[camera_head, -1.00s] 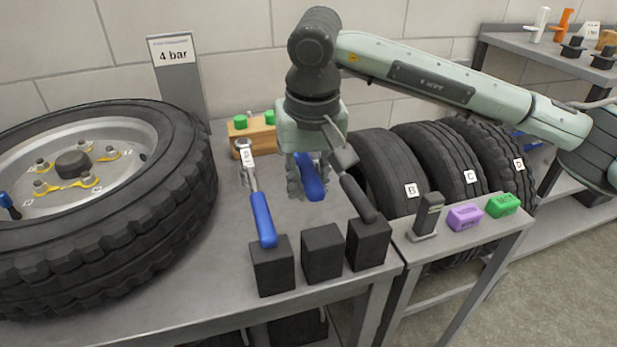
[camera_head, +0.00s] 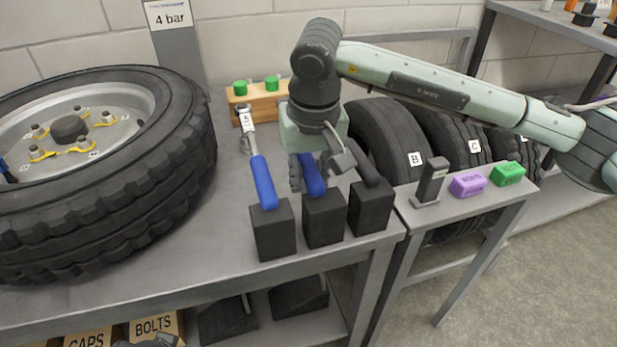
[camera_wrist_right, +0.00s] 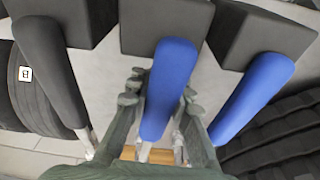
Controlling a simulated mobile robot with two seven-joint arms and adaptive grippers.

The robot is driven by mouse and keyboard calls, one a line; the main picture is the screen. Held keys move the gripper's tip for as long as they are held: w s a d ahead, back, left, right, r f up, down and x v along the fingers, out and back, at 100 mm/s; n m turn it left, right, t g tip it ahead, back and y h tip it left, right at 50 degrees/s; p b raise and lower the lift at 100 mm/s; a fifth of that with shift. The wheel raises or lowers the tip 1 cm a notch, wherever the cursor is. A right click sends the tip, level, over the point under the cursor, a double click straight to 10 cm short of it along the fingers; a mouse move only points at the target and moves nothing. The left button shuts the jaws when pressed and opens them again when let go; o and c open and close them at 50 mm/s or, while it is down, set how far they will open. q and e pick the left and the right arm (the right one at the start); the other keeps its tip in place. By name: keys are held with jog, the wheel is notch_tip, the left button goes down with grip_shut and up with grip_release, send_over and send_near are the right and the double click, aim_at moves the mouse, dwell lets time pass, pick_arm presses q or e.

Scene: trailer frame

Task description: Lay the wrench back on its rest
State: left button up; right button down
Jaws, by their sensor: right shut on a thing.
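My right gripper (camera_head: 311,178) is shut on a wrench with a blue handle (camera_head: 313,172); the handle also shows between the fingers in the right wrist view (camera_wrist_right: 168,88). The handle's near end overlaps the back edge of the middle black block (camera_head: 323,222); I cannot tell whether it touches. The gripper hides most of the wrench's metal part. Another blue-handled wrench (camera_head: 263,180) lies with its handle on the left black block (camera_head: 273,232). A black-handled tool (camera_head: 370,170) lies at the right black block (camera_head: 370,210).
A large tyred wheel (camera_head: 185,190) fills the table's left side. A wooden stand with green caps (camera_head: 240,104) is behind the wrenches. Upright tyres (camera_head: 390,135) stand right of the table. A side shelf holds a black device (camera_head: 431,182), a purple block (camera_head: 468,184) and a green block (camera_head: 508,173).

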jog(key=shift+w+b, duration=0.1)
jog(key=shift+b, duration=0.35)
jog(key=shift+r, duration=0.1)
jog(key=c, duration=1.4)
grip_release()
jog(key=shift+c, duration=0.2)
jog(key=shift+o, duration=0.7)
